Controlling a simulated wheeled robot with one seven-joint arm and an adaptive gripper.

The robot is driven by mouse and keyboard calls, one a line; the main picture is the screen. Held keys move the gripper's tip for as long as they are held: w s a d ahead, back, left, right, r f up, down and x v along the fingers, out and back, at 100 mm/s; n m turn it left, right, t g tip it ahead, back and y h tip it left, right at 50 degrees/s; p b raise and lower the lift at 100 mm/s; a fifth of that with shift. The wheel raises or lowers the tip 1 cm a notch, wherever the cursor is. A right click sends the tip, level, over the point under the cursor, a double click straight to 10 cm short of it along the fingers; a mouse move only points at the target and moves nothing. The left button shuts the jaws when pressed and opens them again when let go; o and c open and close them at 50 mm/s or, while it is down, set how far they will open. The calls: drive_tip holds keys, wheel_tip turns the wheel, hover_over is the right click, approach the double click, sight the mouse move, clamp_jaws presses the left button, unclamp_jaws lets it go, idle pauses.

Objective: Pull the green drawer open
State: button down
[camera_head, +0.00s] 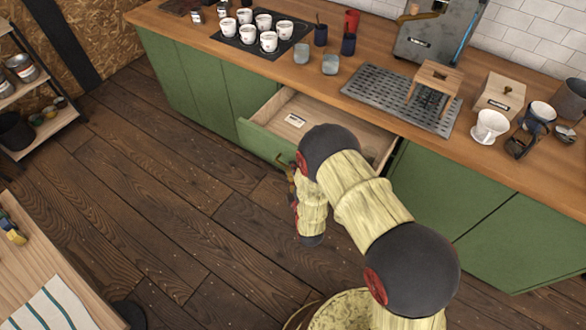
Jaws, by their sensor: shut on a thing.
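The green drawer (262,144) under the wooden counter is pulled out, and its pale wooden inside shows. A small white label or card (295,120) lies inside it. My gripper (287,170) is at the drawer's front, by a brass-coloured handle (284,160), and is shut on the handle. My arm covers much of the gripper, the right part of the drawer front and part of the drawer's inside.
The counter (190,45) holds a dark tray of white cups (268,42), a grey perforated mat (395,97), a small wooden stand (437,75) and a white dripper (489,127). A table (75,285) stands at lower left. The floor left of my arm is clear.

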drive_tip(key=c, duration=1.9)
unclamp_jaws()
drive_tip(key=v, duration=1.2)
